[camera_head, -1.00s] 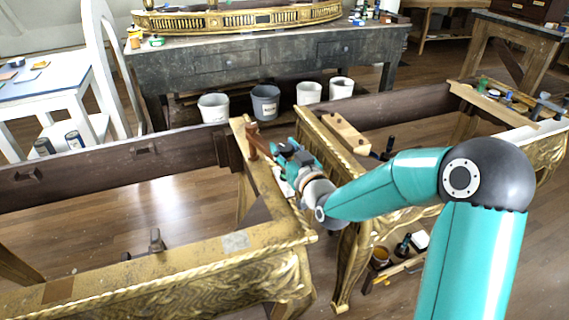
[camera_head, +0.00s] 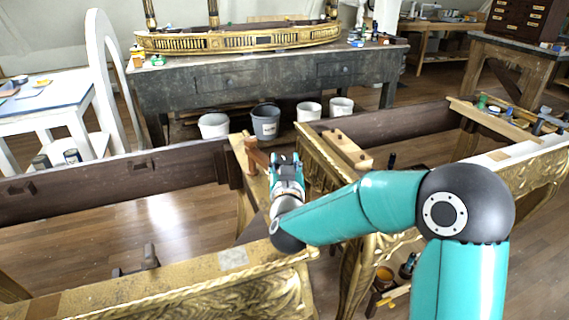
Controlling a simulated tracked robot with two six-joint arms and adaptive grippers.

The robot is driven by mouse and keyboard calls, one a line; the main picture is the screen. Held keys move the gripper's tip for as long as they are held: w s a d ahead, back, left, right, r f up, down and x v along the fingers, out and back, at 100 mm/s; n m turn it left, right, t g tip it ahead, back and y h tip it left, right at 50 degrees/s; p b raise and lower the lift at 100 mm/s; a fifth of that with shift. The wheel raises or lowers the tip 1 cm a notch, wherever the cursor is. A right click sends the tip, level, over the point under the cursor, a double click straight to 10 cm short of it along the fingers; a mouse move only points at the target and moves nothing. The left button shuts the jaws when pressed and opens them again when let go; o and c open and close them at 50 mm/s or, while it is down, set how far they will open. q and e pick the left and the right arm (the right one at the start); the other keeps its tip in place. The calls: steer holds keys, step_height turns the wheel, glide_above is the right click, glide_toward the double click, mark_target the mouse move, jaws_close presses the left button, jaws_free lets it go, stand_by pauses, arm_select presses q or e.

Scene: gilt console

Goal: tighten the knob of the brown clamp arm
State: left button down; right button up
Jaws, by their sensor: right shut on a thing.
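The brown clamp arm (camera_head: 256,153) stands on the near end of the left gilt frame (camera_head: 241,150), close to the gap between the two frames. My right gripper (camera_head: 284,163) is right beside it, at its right. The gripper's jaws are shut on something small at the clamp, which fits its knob. The knob itself is hidden by the fingers. My left gripper is not in view.
A wooden block (camera_head: 347,148) with dark pegs sits on the right frame. Several buckets (camera_head: 265,121) stand behind, under a grey workbench (camera_head: 240,80).

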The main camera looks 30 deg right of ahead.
steer(key=shift+r, duration=0.2)
steer(key=o, duration=1.2)
steer(key=shift+f, duration=0.1)
steer(key=shift+c, duration=0.2)
steer(key=shift+s, duration=0.1)
steer(key=v, duration=1.1)
steer(key=shift+s+a, duration=0.25)
steer(key=shift+s, duration=0.05)
